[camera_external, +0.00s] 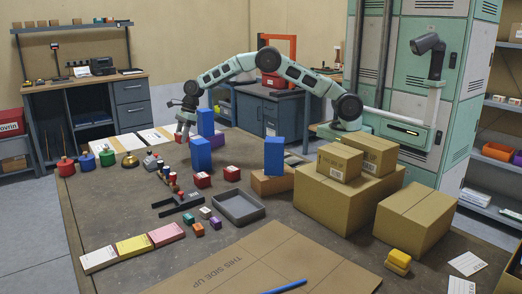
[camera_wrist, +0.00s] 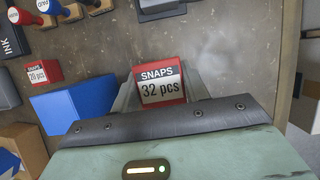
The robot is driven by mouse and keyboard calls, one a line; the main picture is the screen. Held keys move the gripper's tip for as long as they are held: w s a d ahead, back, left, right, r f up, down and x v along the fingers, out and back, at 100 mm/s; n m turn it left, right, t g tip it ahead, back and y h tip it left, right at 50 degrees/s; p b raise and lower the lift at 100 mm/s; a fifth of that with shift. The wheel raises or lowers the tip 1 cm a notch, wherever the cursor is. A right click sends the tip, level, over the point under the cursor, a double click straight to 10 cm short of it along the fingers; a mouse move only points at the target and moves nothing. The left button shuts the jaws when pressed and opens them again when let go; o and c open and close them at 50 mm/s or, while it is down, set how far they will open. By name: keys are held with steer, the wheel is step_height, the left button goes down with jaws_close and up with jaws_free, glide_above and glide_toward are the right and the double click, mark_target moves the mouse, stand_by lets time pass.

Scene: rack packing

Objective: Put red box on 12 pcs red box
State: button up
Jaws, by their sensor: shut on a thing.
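My gripper (camera_external: 184,130) is at the far left part of the table in the external view. In the wrist view my gripper (camera_wrist: 162,98) is shut on a red box labelled "SNAPS 32 pcs" (camera_wrist: 158,82). That red box is mostly hidden by my gripper in the external view, so its height above the table cannot be told. Another red box, labelled "20 pcs" (camera_wrist: 43,72), shows in the wrist view. Two red boxes stand mid-table in the external view, one on the left (camera_external: 202,181) and one on the right (camera_external: 232,174). Their counts are too small to read; no 12 pcs label is legible.
Tall blue boxes (camera_external: 200,154) stand close to my gripper, with another (camera_external: 274,156) near a cardboard box (camera_external: 270,183). A grey tray (camera_external: 238,207) and a black holder (camera_external: 180,203) lie mid-table. Large cartons (camera_external: 345,200) occupy the right.

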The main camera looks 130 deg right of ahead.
step_height(320, 180, up, 11)
steer(key=p, duration=0.9)
glide_above(228, 169)
steer(key=shift+m, duration=0.3)
steer(key=f, duration=0.5)
steer(key=s+f, duration=0.1)
steer(key=f, duration=0.9)
steer(key=shift+s+a+f, duration=0.1)
steer(key=shift+s+a, duration=0.05)
steer(key=shift+a, duration=0.05)
